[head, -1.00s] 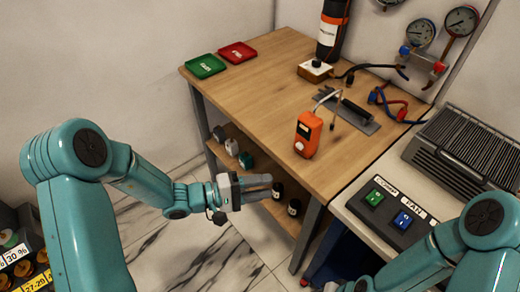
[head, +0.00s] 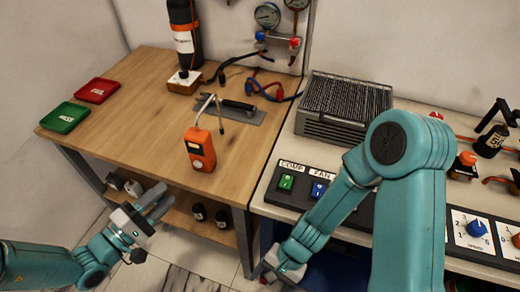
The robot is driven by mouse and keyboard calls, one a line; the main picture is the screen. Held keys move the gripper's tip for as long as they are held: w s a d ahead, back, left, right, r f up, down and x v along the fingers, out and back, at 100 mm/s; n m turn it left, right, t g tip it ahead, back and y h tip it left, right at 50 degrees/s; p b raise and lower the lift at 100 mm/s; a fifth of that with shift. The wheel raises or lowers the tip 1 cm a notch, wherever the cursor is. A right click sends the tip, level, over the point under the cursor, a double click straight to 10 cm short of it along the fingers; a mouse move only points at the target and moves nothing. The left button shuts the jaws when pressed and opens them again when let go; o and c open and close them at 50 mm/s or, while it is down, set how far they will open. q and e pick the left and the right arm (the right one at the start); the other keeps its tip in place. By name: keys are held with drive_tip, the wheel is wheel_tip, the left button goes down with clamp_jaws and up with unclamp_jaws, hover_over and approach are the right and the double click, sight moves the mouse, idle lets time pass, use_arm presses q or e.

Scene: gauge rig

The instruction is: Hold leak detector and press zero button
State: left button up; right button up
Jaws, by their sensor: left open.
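The orange leak detector (head: 200,149) stands upright on the wooden bench, near its front edge. A thin bent probe rises from its top. Its front shows a small dark display and a pale round spot lower down; I cannot tell whether that spot is the zero button. My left gripper (head: 160,200) is open and empty in front of the bench, below and to the left of the detector, and apart from it. My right gripper (head: 272,272) is low at the bottom, in front of the panel, clear of the detector; its jaws are too unclear to read.
Green (head: 64,117) and red (head: 97,91) trays lie at the bench's left. Behind the detector are a tool on a grey plate (head: 240,109), hoses and a black cylinder (head: 184,35). A switch panel (head: 315,192) and a grilled unit (head: 342,108) stand right. Bench space left of the detector is clear.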

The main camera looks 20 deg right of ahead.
sight(208, 137)
drive_tip(key=w+a+r+m+t+y, duration=0.25)
drive_tip(key=w+r+m+y, duration=0.2)
drive_tip(key=r, duration=0.45)
drive_tip(key=w+a+r+m+t+y, duration=0.2)
drive_tip(key=w+a+r+m+y, duration=0.15)
drive_tip(key=w+r+m, duration=0.35)
drive_tip(key=w+d+r+t, duration=0.1)
drive_tip(key=r, duration=0.1)
drive_tip(key=w+d+r+t, duration=0.1)
drive_tip(key=w+r+t, duration=0.1)
drive_tip(key=w+d+r+m+t+y, duration=0.1)
drive_tip(key=w+r, duration=0.1)
drive_tip(key=r, duration=0.1)
drive_tip(key=shift+w+d+t, duration=0.25)
drive_tip(key=shift+t, duration=0.1)
drive_tip(key=w+d+r+m+t, duration=0.3)
drive_tip(key=w+d+r, duration=0.1)
drive_tip(key=d, duration=0.2)
use_arm(q)
drive_tip(key=shift+w, duration=0.1)
use_arm(e)
drive_tip(key=x, duration=1.5)
drive_tip(key=shift+w+a+f, duration=0.1)
drive_tip(key=shift+w+a, duration=0.1)
drive_tip(key=shift+w, duration=0.2)
drive_tip(key=c, duration=1.3)
use_arm(q)
clamp_jaws()
